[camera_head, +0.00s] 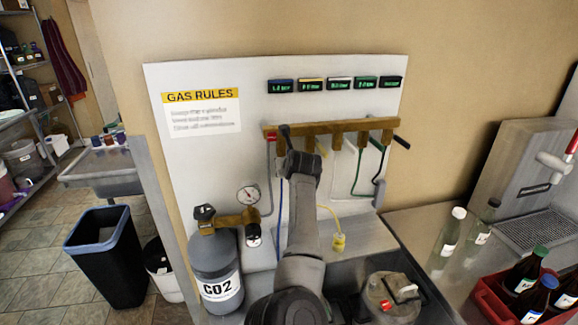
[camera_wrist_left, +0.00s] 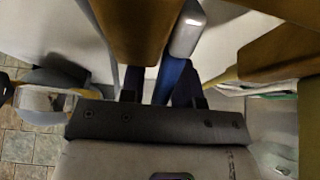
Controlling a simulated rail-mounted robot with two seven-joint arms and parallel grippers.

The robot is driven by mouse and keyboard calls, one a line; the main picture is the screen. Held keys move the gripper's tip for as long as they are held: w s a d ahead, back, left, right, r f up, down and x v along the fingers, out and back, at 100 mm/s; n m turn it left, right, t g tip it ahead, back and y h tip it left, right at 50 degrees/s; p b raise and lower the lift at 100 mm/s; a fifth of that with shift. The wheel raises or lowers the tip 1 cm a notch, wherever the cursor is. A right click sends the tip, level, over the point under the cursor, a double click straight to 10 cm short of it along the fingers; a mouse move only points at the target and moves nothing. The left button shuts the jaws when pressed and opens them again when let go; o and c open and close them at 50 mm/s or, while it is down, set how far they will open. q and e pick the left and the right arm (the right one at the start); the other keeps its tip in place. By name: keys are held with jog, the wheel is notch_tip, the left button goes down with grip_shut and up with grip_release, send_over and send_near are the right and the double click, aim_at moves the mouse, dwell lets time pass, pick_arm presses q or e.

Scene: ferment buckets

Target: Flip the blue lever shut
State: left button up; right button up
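A brown manifold bar (camera_head: 335,126) with several hanging valves runs across the white wall panel. My left arm reaches up to its left end, and the left gripper (camera_head: 289,150) is there, its fingers mostly hidden. A dark lever-like piece (camera_head: 285,131) stands up beside it; its colour is hard to tell. In the left wrist view, a blue bar with a silver end (camera_wrist_left: 172,78), seemingly the blue lever, lies between or just behind the dark fingers of the left gripper (camera_wrist_left: 160,85). A pale gap shows beside the left finger, so the gripper looks open. My right gripper is out of view.
A grey CO2 cylinder (camera_head: 216,268) with a gauge (camera_head: 248,195) stands left of my arm. A lidded bucket (camera_head: 393,297) stands at the lower right. Bottles and a red crate (camera_head: 492,298) are on the right counter. A black lever (camera_head: 401,142) sticks out at the manifold's right end.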

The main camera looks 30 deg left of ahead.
pick_arm(q)
jog(key=shift+o, duration=0.6)
jog(key=shift+s+d, duration=0.1)
jog(key=shift+d, duration=0.05)
jog(key=b+v, duration=0.5)
jog(key=v, duration=0.8)
jog(key=shift+s+r, duration=0.2)
jog(key=shift+r, duration=0.05)
jog(key=shift+f, duration=0.15)
